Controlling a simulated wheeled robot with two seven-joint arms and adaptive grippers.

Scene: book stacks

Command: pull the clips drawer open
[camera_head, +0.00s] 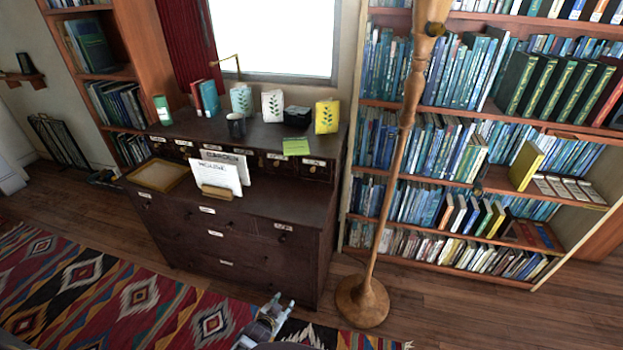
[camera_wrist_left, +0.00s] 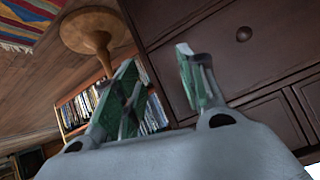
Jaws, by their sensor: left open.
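A dark wooden desk cabinet (camera_head: 215,262) stands against the wall, with a row of small labelled drawers under its top and larger drawers below. Several white labels show, but I cannot read for certain which one says clips. A round knob (camera_wrist_left: 244,34) on a dark drawer front shows in the left wrist view. All the drawers look shut. My left gripper (camera_head: 282,303) is low, in front of the cabinet's lower right part. In the left wrist view its two green-padded fingers (camera_wrist_left: 158,80) are apart with nothing between them, and not on the knob. My right gripper is not in view.
A wooden lamp stand (camera_head: 362,300) rises just right of the cabinet, its base on the floor near my left gripper. A tall bookshelf (camera_head: 445,262) is behind it. A patterned rug (camera_head: 100,300) covers the floor at left. A card holder (camera_head: 217,191) sits on the desk surface.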

